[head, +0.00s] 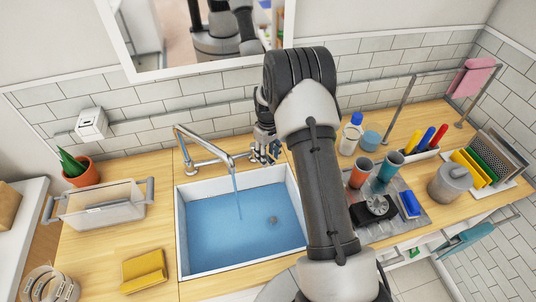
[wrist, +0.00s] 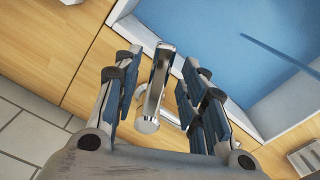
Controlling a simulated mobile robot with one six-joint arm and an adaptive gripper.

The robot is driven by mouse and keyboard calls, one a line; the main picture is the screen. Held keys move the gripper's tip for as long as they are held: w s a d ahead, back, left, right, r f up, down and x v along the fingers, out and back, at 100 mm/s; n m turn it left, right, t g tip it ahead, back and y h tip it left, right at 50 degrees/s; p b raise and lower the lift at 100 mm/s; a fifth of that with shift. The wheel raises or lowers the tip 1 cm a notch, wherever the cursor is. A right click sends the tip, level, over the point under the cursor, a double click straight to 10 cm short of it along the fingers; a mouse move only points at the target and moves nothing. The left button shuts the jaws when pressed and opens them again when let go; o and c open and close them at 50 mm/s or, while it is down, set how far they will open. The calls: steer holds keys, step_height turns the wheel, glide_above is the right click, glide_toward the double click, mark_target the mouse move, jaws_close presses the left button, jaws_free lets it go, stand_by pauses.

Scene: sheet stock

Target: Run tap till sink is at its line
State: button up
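The sink (head: 182,232) is white and set in the wooden counter, with blue water (head: 225,235) in it. The drain shows through the water. I cannot make out a fill line. The chrome tap (head: 205,145) arches over the sink, and a thin stream (head: 238,198) runs from its spout; the stream also shows in the wrist view (wrist: 280,55). My gripper (head: 266,152) is at the sink's back edge, right of the spout. In the wrist view my gripper (wrist: 160,78) is open, with the metal tap lever (wrist: 153,88) between its fingers, apparently touching neither.
Cups (head: 361,172), bottles and a drying rack (head: 485,155) crowd the right. My arm hides part of the counter's middle.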

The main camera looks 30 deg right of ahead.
step_height(320, 180, up, 12)
stand_by(0.5)
stand_by(0.6)
step_height(320, 180, up, 5)
steer(key=b, duration=0.8)
step_height(320, 180, down, 17)
steer(key=b, duration=0.5)
steer(key=shift+c, duration=0.5)
jaws_close()
